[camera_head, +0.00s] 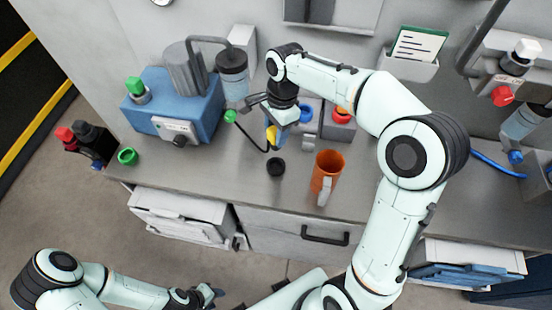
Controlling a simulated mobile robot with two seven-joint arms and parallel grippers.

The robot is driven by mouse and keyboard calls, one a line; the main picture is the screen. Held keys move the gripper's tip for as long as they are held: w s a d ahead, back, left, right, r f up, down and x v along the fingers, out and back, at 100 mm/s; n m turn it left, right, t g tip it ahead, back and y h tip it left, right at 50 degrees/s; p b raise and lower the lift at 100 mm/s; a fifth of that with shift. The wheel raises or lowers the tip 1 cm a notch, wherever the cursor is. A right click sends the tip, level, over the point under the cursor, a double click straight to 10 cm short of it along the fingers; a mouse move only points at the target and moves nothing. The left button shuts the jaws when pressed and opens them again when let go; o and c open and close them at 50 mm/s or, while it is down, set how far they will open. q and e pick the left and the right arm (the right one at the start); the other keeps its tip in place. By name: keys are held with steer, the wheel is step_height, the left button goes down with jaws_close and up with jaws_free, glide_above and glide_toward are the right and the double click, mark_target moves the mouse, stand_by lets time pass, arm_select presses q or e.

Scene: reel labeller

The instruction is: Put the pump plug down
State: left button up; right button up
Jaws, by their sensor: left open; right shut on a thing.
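My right gripper (273,140) points down over the middle of the bench, shut on a small yellow piece (271,134) that I take to be the pump plug. The fingers hide much of it. A thin black cable (249,137) runs from beside the fingertips to a green round end (230,116) near the blue pump-like machine (178,107). A black round cap or socket (276,166) lies just below the fingertips in the picture. Whether the held piece touches the bench, I cannot tell. My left gripper (211,294) is open and empty, low in front of the bench.
Blue (306,113) and red (341,115) round parts sit behind, partly hidden by my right arm. A green ring (127,156) lies at the bench's left end. The front strip of bench left of the cable is clear.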

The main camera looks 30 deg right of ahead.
arm_select(q)
steer(key=shift+s+f+b, duration=0.45)
steer(key=shift+s+f, duration=0.15)
steer(key=shift+f, duration=0.2)
arm_select(e)
step_height(320, 180, down, 12)
steer(key=shift+f, duration=0.15)
steer(key=shift+f, duration=0.2)
steer(key=o, duration=1.1)
arm_select(q)
steer(key=shift+s+f, duration=0.1)
steer(key=shift+f, duration=0.05)
arm_select(e)
steer(key=shift+o, duration=0.3)
steer(key=shift+r, duration=0.15)
